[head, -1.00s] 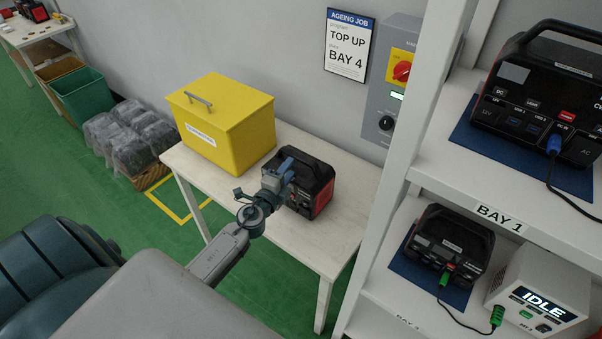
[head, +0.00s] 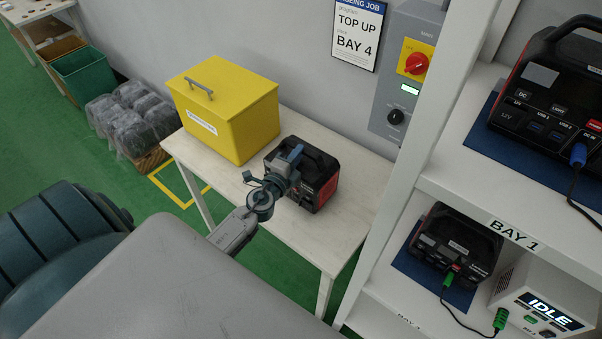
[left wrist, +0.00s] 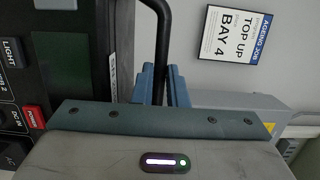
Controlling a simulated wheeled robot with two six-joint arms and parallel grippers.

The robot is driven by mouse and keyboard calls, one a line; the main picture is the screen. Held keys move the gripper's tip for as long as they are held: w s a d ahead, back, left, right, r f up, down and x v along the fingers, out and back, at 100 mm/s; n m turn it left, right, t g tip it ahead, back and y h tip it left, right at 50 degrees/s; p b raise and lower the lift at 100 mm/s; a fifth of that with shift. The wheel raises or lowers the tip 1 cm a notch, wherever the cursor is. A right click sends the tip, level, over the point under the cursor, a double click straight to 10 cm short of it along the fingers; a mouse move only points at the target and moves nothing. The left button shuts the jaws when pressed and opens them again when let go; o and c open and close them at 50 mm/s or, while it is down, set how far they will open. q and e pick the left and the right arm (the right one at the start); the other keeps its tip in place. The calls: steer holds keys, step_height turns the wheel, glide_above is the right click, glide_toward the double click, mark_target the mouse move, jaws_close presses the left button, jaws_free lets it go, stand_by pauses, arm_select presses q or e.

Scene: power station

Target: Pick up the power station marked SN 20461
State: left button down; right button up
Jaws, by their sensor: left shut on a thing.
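A black and red power station (head: 322,186) stands on the white table; it also shows in the left wrist view (left wrist: 75,75), turned on its side. Its serial label is edge-on and too small to read. My left gripper (head: 292,160) is shut on its black top handle. In the left wrist view the blue fingers (left wrist: 161,84) lie either side of the handle bar. I cannot tell whether the station's base is clear of the table. My right gripper is not in view.
A yellow lidded box (head: 232,122) stands close behind-left on the white table (head: 318,245). A shelf at right holds a power station with a blue cable (head: 555,95), another with a green cable (head: 455,248), and a white IDLE unit (head: 545,300). The table's front is clear.

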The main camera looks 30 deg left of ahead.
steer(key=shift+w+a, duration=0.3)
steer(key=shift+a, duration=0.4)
arm_select(q)
steer(key=shift+r, duration=0.1)
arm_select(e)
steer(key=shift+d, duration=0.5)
